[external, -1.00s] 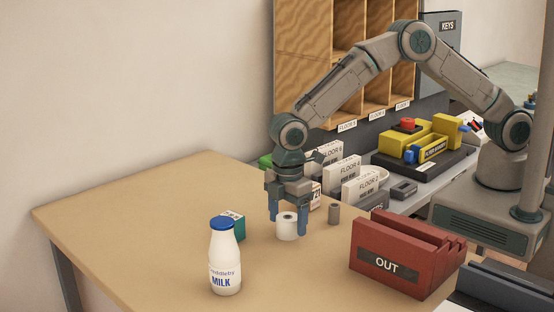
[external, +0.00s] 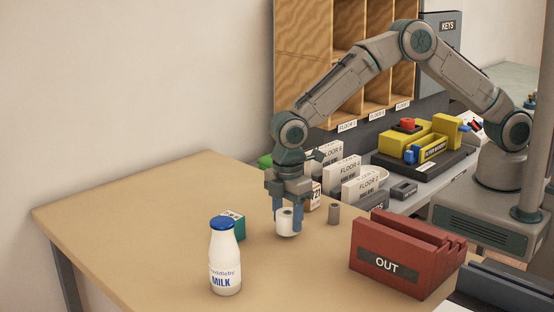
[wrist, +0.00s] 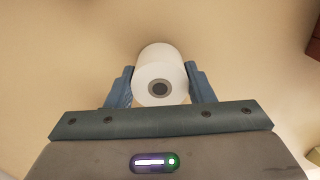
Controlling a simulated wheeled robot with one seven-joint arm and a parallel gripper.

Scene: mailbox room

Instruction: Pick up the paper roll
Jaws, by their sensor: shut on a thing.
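The paper roll (external: 285,222) is a small white cylinder with a dark core hole. It is between the blue fingers of my gripper (external: 287,220), above the wooden table near its middle. In the wrist view the paper roll (wrist: 160,78) sits between both fingers of my gripper (wrist: 160,88), with its cored end facing the camera. The fingers are shut on its sides. The roll looks slightly tilted in the external view. Its gap to the table top is small and hard to judge.
A milk bottle (external: 224,258) and a teal box (external: 234,225) stand to the left. A red OUT tray (external: 385,262) is at the front right. The table's left part is clear.

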